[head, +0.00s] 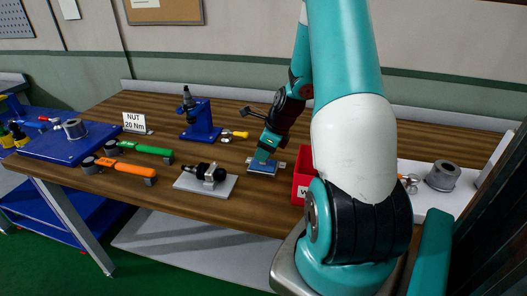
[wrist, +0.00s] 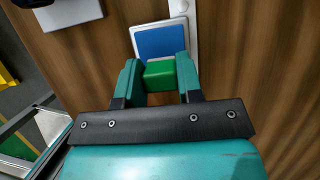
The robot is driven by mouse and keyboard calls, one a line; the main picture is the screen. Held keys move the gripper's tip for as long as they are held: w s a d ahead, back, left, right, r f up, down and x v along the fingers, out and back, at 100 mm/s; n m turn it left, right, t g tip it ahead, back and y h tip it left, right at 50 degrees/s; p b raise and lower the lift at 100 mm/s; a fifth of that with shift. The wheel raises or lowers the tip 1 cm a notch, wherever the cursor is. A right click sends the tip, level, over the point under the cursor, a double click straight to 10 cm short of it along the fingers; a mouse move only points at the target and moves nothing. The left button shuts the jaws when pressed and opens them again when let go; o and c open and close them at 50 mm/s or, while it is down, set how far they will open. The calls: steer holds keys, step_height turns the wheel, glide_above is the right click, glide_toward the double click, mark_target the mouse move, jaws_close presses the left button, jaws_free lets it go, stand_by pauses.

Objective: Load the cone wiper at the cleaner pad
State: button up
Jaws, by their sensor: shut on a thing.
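My gripper (head: 266,152) is low over the work table, at a small blue pad on a light plate, which I take to be the cleaner pad (head: 256,169). In the wrist view my gripper (wrist: 159,78) is shut on a green block-like piece, likely the cone wiper (wrist: 160,76). The blue pad (wrist: 160,40) lies just beyond the fingertips. The lower end of the held piece is hidden, so I cannot tell whether it touches the pad. In the head view the fingers hide the held piece.
A red bin (head: 302,182) stands right of the pad, partly behind my arm. A grey plate with a black-handled fixture (head: 208,180) lies left. Behind it is a blue press (head: 199,120). Green- and orange-handled tools (head: 140,148) lie further left. The table's back strip is clear.

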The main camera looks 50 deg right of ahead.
steer(key=shift+f, duration=0.5)
stand_by(0.3)
steer(key=shift+f, duration=0.1)
stand_by(1.4)
step_height(320, 180, up, 7)
steer(key=p, duration=0.7)
stand_by(0.7)
